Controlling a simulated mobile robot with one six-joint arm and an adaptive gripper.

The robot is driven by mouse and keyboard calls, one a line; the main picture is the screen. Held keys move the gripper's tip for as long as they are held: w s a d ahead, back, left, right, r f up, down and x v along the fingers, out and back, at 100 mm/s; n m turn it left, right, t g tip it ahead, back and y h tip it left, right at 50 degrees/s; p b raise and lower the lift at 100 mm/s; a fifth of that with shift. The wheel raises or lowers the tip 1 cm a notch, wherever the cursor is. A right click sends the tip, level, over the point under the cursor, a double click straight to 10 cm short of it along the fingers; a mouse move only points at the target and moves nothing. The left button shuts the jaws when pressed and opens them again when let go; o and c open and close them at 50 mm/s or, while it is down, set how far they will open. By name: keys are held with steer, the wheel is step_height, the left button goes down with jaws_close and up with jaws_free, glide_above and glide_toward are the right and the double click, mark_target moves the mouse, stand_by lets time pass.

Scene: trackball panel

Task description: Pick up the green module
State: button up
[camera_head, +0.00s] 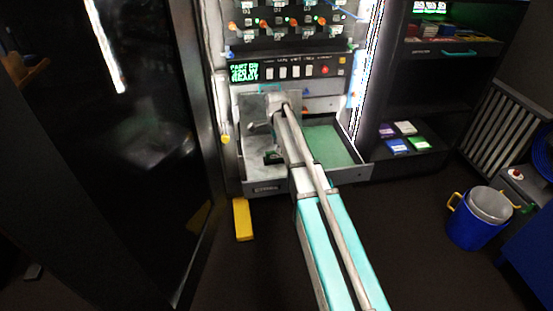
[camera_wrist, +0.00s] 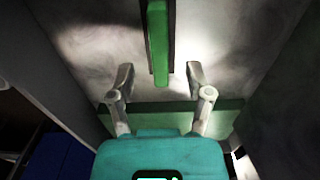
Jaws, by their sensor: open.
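In the wrist view my gripper (camera_wrist: 160,72) is open, with its two fingers apart. A narrow green piece (camera_wrist: 158,40), which looks like the green module, runs from the top edge down to between the fingertips. A gap shows on each side of it, and its upper end is cut off by the frame. In the head view my arm reaches into an open drawer (camera_head: 265,187) below the panel, and the gripper's fingers are hard to make out. A small dark green shape (camera_head: 272,157) shows in the drawer, partly beside my arm.
The drawer's right side has a green floor (camera_head: 330,143). A control panel with a lit screen (camera_head: 244,72) stands above. Colored flat pieces, one green (camera_head: 420,143), lie on the right shelf. A yellow block (camera_head: 242,218) and a blue bucket (camera_head: 472,228) stand on the floor.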

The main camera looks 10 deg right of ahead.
mark_target(277, 156)
steer(key=shift+f+b, duration=1.8)
steer(key=shift+f, duration=0.25)
steer(key=shift+c, duration=0.3)
jaws_close()
